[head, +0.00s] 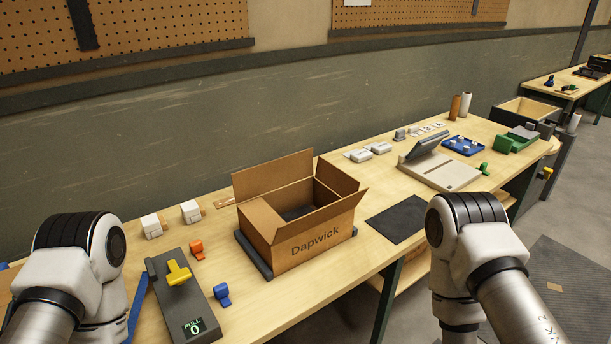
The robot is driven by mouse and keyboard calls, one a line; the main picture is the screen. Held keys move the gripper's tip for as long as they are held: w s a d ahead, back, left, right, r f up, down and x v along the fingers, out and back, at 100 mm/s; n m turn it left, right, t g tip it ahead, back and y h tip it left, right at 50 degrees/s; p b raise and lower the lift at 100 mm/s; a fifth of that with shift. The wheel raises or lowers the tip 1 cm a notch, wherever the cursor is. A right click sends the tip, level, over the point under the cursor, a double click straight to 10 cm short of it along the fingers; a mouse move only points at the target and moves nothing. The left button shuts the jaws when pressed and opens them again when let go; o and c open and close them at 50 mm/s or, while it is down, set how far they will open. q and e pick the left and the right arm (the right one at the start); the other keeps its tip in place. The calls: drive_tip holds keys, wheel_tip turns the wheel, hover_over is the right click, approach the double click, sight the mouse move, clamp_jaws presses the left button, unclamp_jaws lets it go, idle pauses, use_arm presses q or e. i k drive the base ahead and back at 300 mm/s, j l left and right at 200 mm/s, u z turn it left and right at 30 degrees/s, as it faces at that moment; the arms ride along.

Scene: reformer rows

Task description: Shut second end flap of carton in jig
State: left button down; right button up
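The brown carton (313,243), marked Dapwick, stands open-topped in a low dark jig (252,257) in the middle of the bench. Its long back flap (272,176) stands up. A flap at its left end (262,220) and one at its right end (337,176) also show. I cannot tell exactly how far each end flap is folded. The inside is dark and partly hidden by the front wall. My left arm comes in at the lower left and my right arm at the lower right, both apart from the carton. Neither gripper shows.
Left of the carton are a grey device with a yellow handle (178,272), orange (197,249) and blue (222,294) pieces, and white blocks (152,225). To the right lie a dark mat (397,220), a grey device with a screen (440,172) and a blue tray (463,146).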

sight(335, 178)
drive_tip(key=i+l+u, duration=0.1)
drive_tip(key=l+u, duration=1.1)
drive_tip(key=i+l, duration=0.05)
